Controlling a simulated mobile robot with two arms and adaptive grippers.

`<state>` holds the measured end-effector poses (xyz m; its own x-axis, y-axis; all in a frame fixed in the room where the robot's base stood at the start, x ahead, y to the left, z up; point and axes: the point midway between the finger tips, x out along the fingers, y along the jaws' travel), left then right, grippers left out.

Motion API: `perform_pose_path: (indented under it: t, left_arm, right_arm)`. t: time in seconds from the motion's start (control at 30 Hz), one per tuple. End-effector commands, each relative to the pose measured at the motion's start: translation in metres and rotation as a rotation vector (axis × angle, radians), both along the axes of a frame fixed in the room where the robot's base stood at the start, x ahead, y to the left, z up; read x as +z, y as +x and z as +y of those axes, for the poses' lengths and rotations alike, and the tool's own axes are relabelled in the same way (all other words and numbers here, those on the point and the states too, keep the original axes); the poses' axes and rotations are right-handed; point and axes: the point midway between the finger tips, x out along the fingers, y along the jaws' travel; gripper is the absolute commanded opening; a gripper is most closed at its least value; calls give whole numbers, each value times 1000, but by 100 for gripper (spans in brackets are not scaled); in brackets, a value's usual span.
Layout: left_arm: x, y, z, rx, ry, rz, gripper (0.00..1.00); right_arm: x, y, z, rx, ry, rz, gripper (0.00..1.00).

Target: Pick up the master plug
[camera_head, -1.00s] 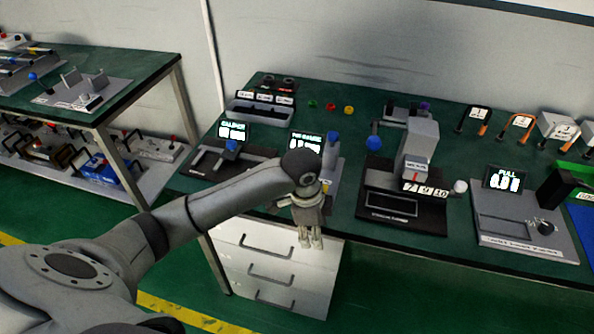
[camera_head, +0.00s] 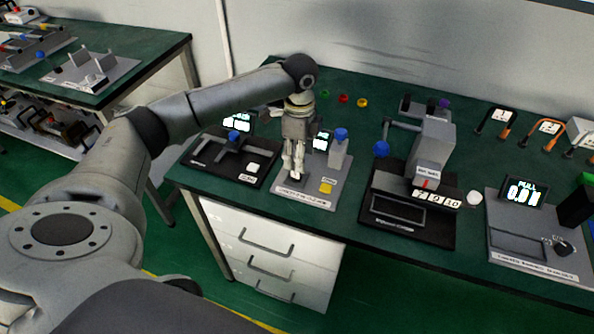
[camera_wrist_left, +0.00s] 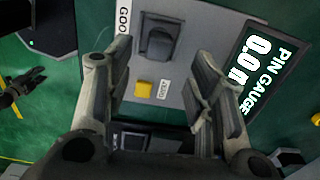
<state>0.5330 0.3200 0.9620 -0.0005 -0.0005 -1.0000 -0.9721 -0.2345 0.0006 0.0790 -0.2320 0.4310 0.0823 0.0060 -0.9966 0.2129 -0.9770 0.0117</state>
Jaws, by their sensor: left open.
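I cannot pick out the master plug for certain. My left gripper (camera_head: 293,168) is open and points down over the left part of the pin gauge station (camera_head: 305,200). In the left wrist view its fingers (camera_wrist_left: 165,95) are spread with nothing between them. A dark block (camera_wrist_left: 155,40) on the grey plate lies just beyond the fingers, beside a yellow button (camera_wrist_left: 144,88). The pin gauge display (camera_wrist_left: 262,65) is at the right there. A dark claw shape (camera_wrist_left: 22,88) at the left edge looks like my right gripper; its opening is unclear.
A blue-knobbed post (camera_head: 338,150) rises close right of the gripper. The caliper station (camera_head: 235,150) stands at left, a black slide device (camera_head: 415,215) and the pull station (camera_head: 530,240) at right. Small coloured rings (camera_head: 343,98) lie behind. White drawers (camera_head: 265,255) are below the bench.

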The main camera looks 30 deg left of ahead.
Motion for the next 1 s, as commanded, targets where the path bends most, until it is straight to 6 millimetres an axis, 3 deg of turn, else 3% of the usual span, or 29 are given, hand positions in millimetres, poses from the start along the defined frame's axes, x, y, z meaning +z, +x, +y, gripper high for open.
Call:
perform_pose_path:
  t: [0.17,0.5,0.77,1.0]
  left_arm:
    - [-12,-1,1,-1,1,1,50]
    - [-57,-5,5,-1,1,1,50]
    - [-60,-5,5,-1,0,-2,50]
    - [-60,-5,5,-1,0,-1,20]
  right_arm:
    - [4,0,2,0,3,1,40]
    - [16,6,0,1,0,-9,40]
    - [16,7,-3,1,-3,-10,40]
    - [16,8,-5,0,-6,-11,40]
